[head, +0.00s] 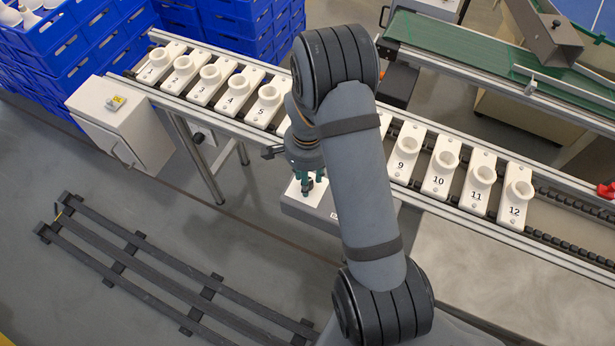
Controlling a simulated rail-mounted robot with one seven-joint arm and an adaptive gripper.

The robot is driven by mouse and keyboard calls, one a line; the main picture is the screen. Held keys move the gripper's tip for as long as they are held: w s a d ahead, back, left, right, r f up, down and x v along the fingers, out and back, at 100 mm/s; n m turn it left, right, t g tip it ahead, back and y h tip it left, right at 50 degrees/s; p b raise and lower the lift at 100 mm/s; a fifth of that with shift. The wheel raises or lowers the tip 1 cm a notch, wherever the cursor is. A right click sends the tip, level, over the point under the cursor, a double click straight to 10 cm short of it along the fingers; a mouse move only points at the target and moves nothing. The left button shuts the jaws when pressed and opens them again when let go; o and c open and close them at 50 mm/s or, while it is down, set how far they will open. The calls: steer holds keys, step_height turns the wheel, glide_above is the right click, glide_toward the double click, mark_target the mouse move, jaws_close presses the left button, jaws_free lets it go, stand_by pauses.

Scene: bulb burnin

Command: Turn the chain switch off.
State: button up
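A light grey cabinet (122,140) stands at the left end of the chain conveyor. A small yellow plate (117,103) with a dark mark, which may be the chain switch, sits on its top. Its switch position is too small to tell. My gripper (308,187) hangs pointing down near the middle of the view, well to the right of that cabinet. Its fingertips are close above a low grey box (318,208) in front of the conveyor. I cannot tell whether the fingers touch the box or whether they are open. My arm hides part of the box.
The conveyor (560,235) carries several numbered white holders with round sockets. My arm hides the middle ones. Blue crates (235,25) are stacked behind on the left. A green belt (490,62) runs at the back right. A dark slatted frame (170,275) lies on the floor.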

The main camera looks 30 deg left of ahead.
jaws_close()
steer(key=shift+f+n+b, duration=0.1)
steer(key=shift+n+b, duration=0.85)
steer(key=shift+n, duration=0.35)
steer(key=n+b, duration=0.2)
steer(key=n, duration=0.2)
steer(key=n+b, duration=0.1)
steer(key=n, duration=0.3)
steer(key=shift+n+b, duration=0.5)
steer(key=shift+n, duration=1)
steer(key=shift+d, duration=0.1)
steer(key=shift+o, duration=1.6)
jaws_free()
